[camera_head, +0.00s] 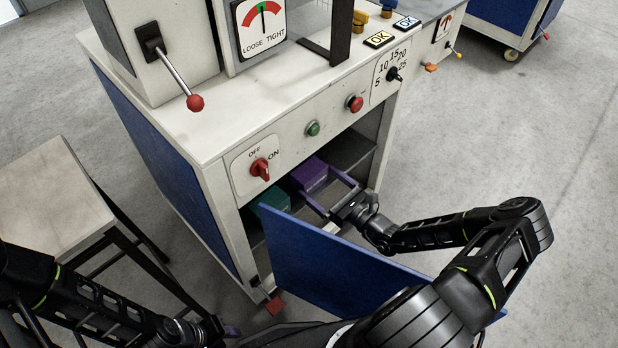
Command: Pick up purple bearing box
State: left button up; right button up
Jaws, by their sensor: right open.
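The purple bearing box (307,174) sits inside the open lower compartment of the machine, to the right of a green box (270,203). My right gripper (318,182) reaches into the compartment from the right. Its two fingers are spread apart and point at the near end of the purple box. I cannot tell whether they touch it. My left gripper (230,331) is low at the bottom edge, away from the boxes. Only a bit of its fingers shows, so its opening is unclear.
A blue door (330,270) stands open in front of the compartment, below my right forearm. The machine's white panel (290,140) with knobs and buttons is above the opening. A small table (50,200) stands at the left. Floor is clear at the right.

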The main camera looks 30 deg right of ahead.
aim_at(302, 169)
jog(key=shift+x, duration=1.2)
jog(key=b+x, duration=0.2)
jog(key=x, duration=0.2)
jog(key=shift+w+a, duration=0.25)
jog(key=shift+w+r, duration=0.15)
jog(key=shift+w, duration=0.15)
jog(key=c, duration=1.5)
